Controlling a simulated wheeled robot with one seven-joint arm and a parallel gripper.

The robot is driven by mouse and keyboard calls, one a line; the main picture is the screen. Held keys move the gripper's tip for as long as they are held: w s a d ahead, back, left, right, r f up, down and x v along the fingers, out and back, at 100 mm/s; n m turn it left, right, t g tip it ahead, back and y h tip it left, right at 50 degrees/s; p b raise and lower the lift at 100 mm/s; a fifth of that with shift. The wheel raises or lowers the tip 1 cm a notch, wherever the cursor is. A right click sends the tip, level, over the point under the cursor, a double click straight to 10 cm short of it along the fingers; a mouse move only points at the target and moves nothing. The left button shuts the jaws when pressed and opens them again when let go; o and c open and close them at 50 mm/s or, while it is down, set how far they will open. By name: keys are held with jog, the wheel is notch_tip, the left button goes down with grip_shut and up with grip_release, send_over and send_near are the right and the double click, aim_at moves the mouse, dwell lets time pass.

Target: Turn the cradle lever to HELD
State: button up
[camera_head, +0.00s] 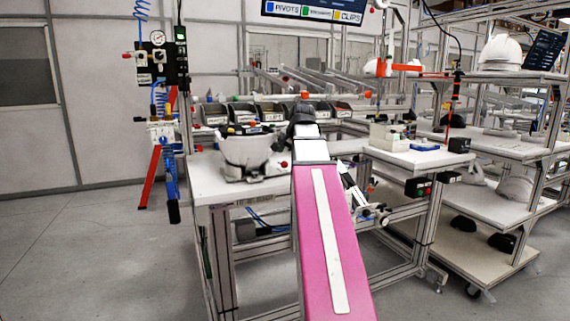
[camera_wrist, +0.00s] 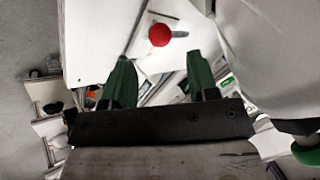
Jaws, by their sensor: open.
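A white helmet shell (camera_head: 247,150) sits in a cradle (camera_head: 255,178) on the white bench, left of my arm. A small red ball knob (camera_head: 284,164) shows at the cradle's right side, apparently the lever's end. In the wrist view a red ball knob (camera_wrist: 159,34) on a pale plate lies beyond my fingertips, roughly midway between them. My gripper (camera_wrist: 160,72) has two green fingers, spread apart with nothing held between them. The large pale curved shell (camera_wrist: 275,50) is close on the right. Any HELD marking is not readable.
Parts bins (camera_head: 255,112) stand along the back of the bench. A tool post (camera_head: 165,75) with hoses is at left. A side table (camera_head: 410,155) with a white box (camera_head: 386,137) and a shelf rack (camera_head: 500,150) with helmets are at right. Open floor lies at left.

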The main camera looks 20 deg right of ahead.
aim_at(286, 162)
jog(key=shift+x, duration=3.05)
grip_shut()
